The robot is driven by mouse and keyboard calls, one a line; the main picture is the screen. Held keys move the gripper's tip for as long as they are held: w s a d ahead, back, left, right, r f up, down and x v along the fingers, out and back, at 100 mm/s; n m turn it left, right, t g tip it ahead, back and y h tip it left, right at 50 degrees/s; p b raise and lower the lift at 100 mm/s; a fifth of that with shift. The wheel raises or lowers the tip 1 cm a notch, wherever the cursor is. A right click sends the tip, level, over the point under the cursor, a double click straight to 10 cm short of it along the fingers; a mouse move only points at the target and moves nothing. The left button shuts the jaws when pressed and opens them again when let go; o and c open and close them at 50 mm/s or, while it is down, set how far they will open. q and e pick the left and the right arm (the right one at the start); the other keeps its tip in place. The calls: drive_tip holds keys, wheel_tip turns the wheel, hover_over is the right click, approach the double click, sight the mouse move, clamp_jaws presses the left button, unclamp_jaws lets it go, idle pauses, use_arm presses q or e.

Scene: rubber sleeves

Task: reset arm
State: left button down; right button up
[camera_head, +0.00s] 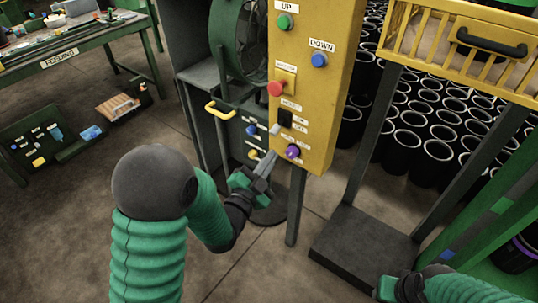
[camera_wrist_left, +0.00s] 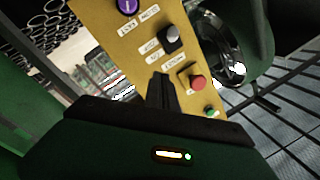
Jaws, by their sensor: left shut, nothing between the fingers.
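My left gripper (camera_head: 266,163) is shut and empty in the head view. Its fingertips point up at the lower part of the yellow control panel (camera_head: 313,62), close to the small grey switch and the purple knob (camera_head: 292,151). I cannot tell whether they touch. In the left wrist view, the shut fingers (camera_wrist_left: 161,88) lie in front of the panel, near the black switch (camera_wrist_left: 170,38) and the red button (camera_wrist_left: 196,82). My right gripper (camera_head: 400,288) shows only partly at the bottom edge of the head view, and its fingers are not clear.
A yellow barred tray (camera_head: 408,43) with a black handle stands on dark legs at the right. Many black sleeves (camera_head: 437,150) stand behind it. A green workbench (camera_head: 55,69) is at the back left.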

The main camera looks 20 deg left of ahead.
use_arm(q)
drive_tip(key=s+a+n+g+y+p, duration=0.1)
drive_tip(key=s+a+n+g+p, duration=0.1)
drive_tip(key=s+n+g+p, duration=0.3)
drive_tip(key=s+a+f+n+g+y+p, duration=0.1)
drive_tip(key=s+n+g+p, duration=0.4)
drive_tip(key=s+g, duration=0.5)
drive_tip(key=s+a+y+p, duration=0.1)
drive_tip(key=s, duration=0.6)
drive_tip(key=shift+s+a+f+n+g+p, duration=0.15)
drive_tip(key=shift+f+n+g+p, duration=0.15)
drive_tip(key=shift+n+g+p, duration=0.1)
drive_tip(key=shift+d, duration=0.2)
